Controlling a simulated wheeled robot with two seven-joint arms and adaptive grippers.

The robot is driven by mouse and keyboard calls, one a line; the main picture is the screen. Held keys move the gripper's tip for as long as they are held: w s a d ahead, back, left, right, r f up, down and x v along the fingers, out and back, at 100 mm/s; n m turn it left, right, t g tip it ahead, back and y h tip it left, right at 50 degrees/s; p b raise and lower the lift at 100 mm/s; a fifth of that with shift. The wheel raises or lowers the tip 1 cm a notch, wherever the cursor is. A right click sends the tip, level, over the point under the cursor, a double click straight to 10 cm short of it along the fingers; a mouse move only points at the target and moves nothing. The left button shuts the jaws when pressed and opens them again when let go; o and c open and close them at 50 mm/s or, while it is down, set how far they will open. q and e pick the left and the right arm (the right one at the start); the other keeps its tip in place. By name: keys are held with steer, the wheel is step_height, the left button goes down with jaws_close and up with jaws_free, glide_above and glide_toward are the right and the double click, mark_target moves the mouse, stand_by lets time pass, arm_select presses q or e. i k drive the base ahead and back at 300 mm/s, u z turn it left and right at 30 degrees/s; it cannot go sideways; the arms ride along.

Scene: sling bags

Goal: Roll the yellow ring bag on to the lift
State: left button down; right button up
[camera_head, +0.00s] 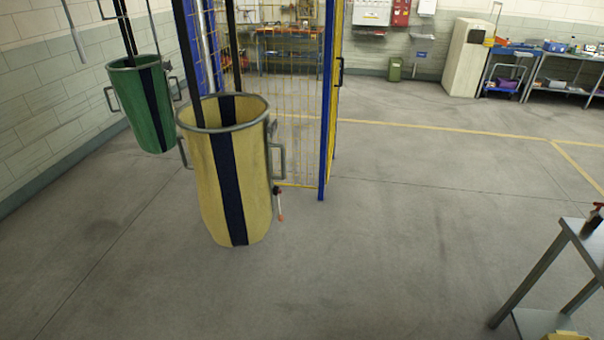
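The yellow ring bag (258,180) hangs upright left of the middle. It has a grey ring rim, side handles and dark vertical straps that run up out of the picture. A small thing with an orange-red tip hangs at its right side. A green ring bag (133,104) of the same kind hangs behind it to the left, by the wall. I cannot make out a lift for certain; a yellow mesh cage with blue posts (325,100) stands just behind the yellow bag. Neither of my grippers is in view.
A grey table (543,268) with a dark item on it stands at the lower right. A beige cabinet (468,58), a blue cart (503,80) and workbenches (560,70) line the back right. A green bin (395,69) stands at the back wall. The middle floor is clear.

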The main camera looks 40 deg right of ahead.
mark_target(228, 135)
steer(key=u, duration=0.15)
steer(key=k, duration=0.5)
steer(key=z, duration=1.25)
steer(key=i, duration=1.35)
steer(key=u, duration=0.6)
steer(key=i, duration=0.5)
steer(key=u, duration=0.5)
